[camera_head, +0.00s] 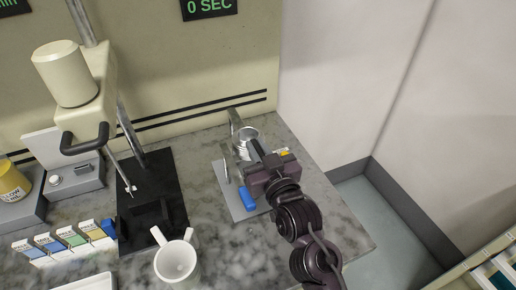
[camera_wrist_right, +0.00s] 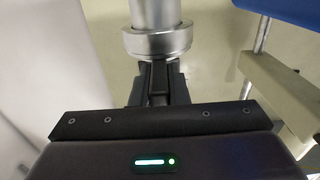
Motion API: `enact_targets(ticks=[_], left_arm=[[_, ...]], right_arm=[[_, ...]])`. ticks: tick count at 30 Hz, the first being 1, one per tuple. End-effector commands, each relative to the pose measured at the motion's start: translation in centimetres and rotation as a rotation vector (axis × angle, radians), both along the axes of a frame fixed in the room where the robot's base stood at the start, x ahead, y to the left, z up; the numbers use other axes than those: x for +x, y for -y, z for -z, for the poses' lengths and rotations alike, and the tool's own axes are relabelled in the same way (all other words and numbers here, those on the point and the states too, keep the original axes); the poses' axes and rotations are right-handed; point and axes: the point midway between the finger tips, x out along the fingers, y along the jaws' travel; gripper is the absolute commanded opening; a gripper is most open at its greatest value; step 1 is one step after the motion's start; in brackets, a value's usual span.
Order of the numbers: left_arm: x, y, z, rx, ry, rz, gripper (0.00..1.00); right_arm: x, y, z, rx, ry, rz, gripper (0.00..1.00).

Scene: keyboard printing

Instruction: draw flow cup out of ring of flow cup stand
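The silver flow cup (camera_head: 246,133) shows in the head view at the back of the stand, with its open top facing up. The stand has a grey base plate (camera_head: 239,202); its ring is largely hidden by the cup and my gripper. My right gripper (camera_head: 257,149) reaches in from the front right, its dark fingers at the cup's near side. In the right wrist view, the fingers (camera_wrist_right: 157,77) are close together and meet the wide metal rim of the cup (camera_wrist_right: 157,42). They look shut on that rim. My left gripper is not in view.
A blue block (camera_head: 247,198) lies on the plate beside my right gripper. Open marble counter (camera_head: 330,225) lies to the right, ending at an edge.

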Motion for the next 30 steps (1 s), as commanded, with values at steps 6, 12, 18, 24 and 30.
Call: enact_targets(ticks=[6,12,18,24,30], left_arm=[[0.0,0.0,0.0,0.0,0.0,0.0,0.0],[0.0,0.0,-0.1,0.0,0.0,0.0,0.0],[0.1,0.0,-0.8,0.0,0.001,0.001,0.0],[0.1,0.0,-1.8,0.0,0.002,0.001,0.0],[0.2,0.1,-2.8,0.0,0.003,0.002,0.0]], right_arm=[[0.0,0.0,0.0,0.0,0.0,0.0,0.0],[0.0,0.0,-0.1,0.0,0.0,0.0,0.0],[0.0,0.0,-0.9,0.0,0.001,0.0,0.0],[0.0,0.0,-1.9,0.0,0.001,0.0,0.0],[0.0,0.0,-2.9,0.0,0.001,0.0,0.0]])
